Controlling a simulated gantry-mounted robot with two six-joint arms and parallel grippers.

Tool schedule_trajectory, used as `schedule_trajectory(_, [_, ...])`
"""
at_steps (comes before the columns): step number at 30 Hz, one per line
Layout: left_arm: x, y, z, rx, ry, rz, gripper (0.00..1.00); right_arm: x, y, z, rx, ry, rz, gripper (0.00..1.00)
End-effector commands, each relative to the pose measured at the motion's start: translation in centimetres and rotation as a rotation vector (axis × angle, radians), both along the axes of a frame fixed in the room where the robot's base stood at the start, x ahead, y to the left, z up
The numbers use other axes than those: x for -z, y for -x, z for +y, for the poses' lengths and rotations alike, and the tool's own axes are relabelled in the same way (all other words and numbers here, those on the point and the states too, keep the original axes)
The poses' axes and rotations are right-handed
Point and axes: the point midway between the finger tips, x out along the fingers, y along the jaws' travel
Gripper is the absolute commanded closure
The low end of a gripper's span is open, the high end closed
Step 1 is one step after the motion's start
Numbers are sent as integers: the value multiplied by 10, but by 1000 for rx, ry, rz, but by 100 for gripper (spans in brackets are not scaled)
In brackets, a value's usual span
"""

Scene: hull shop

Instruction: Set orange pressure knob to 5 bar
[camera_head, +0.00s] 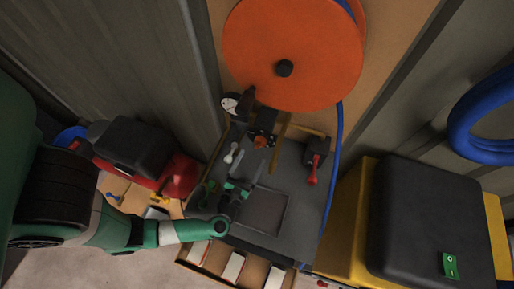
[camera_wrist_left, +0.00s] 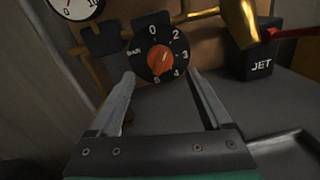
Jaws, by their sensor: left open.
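The orange pressure knob (camera_wrist_left: 160,58) sits on a round black dial (camera_wrist_left: 142,72) marked DRAIN, 0, 2, 3, 4 and 5. Which mark the knob points to is hard to tell. The knob also shows small in the head view (camera_head: 261,142). My left gripper (camera_wrist_left: 160,76) is open, its two fingers spread to either side of the knob in the picture. The fingers appear short of the knob, with nothing between them. In the head view my left gripper (camera_head: 245,163) is over the dark panel, in front of the knob. My right gripper is not in view.
A white gauge (camera_wrist_left: 76,6) is at upper left. A black JET box (camera_wrist_left: 256,62) with a red lever (camera_head: 314,170) is to the right. Brass pipes (camera_wrist_left: 238,20) run near the dial. A large orange reel (camera_head: 300,40) hangs above; a yellow-black case (camera_head: 345,220) stands right.

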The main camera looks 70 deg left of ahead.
Motion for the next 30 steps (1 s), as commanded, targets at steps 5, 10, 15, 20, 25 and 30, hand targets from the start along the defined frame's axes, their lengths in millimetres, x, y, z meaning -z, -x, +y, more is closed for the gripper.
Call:
schedule_trajectory(5, [0, -21, 24, -6, 0, -3, 18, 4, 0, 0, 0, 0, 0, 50])
schedule_trajectory(10, [0, -35, 38, -2, 1, -3, 18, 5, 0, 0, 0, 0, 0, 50])
schedule_trajectory(15, [0, -38, 40, 1, 0, -1, 18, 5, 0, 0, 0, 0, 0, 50])
schedule_trajectory(20, [0, -38, 40, 1, 0, -1, 21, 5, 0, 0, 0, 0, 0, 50])
schedule_trajectory(25, [0, -37, 40, 1, 0, -1, 52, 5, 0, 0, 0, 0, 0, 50])
schedule_trajectory(30, [0, -37, 40, 1, 0, -1, 83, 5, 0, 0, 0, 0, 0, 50])
